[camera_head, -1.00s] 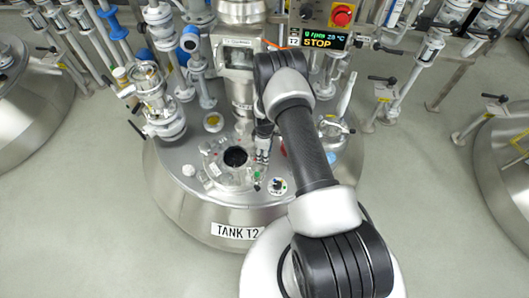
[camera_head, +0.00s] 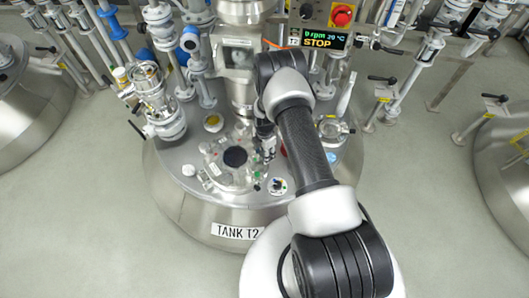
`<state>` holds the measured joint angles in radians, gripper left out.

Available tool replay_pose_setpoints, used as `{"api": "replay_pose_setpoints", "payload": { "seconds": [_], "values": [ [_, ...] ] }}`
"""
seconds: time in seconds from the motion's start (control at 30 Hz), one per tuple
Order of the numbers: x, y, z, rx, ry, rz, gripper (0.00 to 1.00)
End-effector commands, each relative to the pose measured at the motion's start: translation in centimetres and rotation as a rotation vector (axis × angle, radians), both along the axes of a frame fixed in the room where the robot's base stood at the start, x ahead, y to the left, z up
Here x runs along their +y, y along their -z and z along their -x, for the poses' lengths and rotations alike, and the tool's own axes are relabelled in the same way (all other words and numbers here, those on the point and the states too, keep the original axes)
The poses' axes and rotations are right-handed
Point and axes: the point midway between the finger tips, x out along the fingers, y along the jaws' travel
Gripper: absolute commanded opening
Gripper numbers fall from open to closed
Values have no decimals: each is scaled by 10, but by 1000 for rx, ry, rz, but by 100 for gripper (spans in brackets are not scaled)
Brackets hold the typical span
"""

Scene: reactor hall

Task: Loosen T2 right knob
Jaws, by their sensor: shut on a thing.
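Tank T2 (camera_head: 205,212) stands in front of me, its label on the front rim. On its lid is a round hatch (camera_head: 234,157) with a clear, flanged cover and a dark centre. My gripper (camera_head: 265,150) is at the right edge of the hatch, pointing down. It is shut on the right knob, which is mostly hidden by the fingers and very small here. A small green part (camera_head: 257,175) shows just below the gripper on the hatch rim.
A display (camera_head: 319,39) reads 0 rpm, 29 °C and STOP, with a red emergency button (camera_head: 341,15) above. Pipes and a valve assembly (camera_head: 160,100) crowd the left side.

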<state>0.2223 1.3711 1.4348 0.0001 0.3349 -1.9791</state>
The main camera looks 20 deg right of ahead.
Motion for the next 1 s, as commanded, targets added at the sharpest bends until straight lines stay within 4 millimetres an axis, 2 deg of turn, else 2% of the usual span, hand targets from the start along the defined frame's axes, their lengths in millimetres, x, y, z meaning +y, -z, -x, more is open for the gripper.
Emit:
{"api": "replay_pose_setpoints", "payload": {
  "seconds": [0.03, 0.33, 0.87, 0.9, 1.0],
  "values": [
    [1, 4, 5, 10, -28, -2, 18],
    [1, 4, 5, 10, -143, -3, 18],
    [1, 4, 5, 10, -168, -3, 18],
    [1, 4, 5, 10, -168, -3, 43],
    [1, 3, 5, 10, -168, -3, 49]
  ]
}}
